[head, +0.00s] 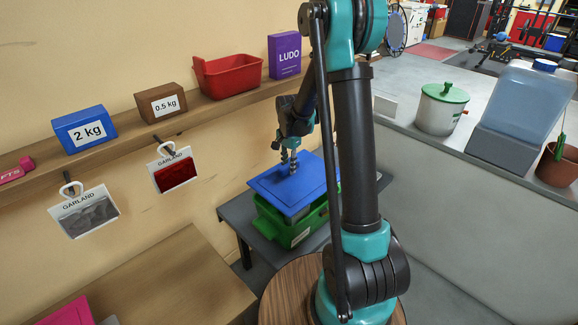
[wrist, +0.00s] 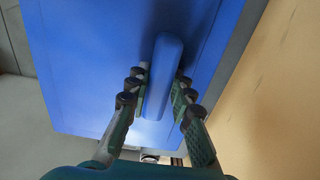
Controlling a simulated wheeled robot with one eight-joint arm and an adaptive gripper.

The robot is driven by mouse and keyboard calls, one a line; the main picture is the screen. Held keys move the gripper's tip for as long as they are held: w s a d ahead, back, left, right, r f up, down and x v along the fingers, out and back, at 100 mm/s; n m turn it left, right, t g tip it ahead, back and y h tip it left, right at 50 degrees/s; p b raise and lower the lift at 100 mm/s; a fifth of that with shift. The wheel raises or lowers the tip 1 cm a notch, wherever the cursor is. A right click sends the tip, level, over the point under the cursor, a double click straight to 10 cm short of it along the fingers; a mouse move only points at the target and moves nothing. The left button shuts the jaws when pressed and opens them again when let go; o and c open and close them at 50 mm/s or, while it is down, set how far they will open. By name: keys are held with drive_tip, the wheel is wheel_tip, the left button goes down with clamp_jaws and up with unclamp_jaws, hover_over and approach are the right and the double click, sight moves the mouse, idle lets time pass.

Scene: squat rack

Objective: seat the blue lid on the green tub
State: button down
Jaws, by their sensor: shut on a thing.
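The blue lid (head: 271,187) is a flat rectangular panel over the green tub (head: 270,222). My gripper (head: 289,163) is shut on the lid's raised bar handle, which shows between the fingers in the wrist view (wrist: 163,65). The lid fills much of the wrist view (wrist: 85,60). In the head view the lid looks turned and shifted toward the upper left relative to the tub, whose front and right side show below it. I cannot tell whether the lid touches the rim. The tub stands on a dark grey table (head: 234,212).
A wall shelf (head: 122,127) behind holds a blue 2 kg box (head: 84,129), a brown box (head: 161,103), a red bin (head: 227,76) and a purple Ludo box (head: 285,55). A round wooden top (head: 285,290) is in front. A white pot (head: 440,110) stands on the right counter.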

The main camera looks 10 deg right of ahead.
drive_tip(key=shift+f, duration=1.85)
drive_tip(key=shift+f, duration=1.5)
idle(2.6)
drive_tip(key=c, duration=1.3)
unclamp_jaws()
drive_tip(key=shift+o, duration=0.2)
drive_tip(key=shift+r, duration=0.15)
wheel_tip(320, 180, up, 12)
drive_tip(key=shift+f, duration=0.15)
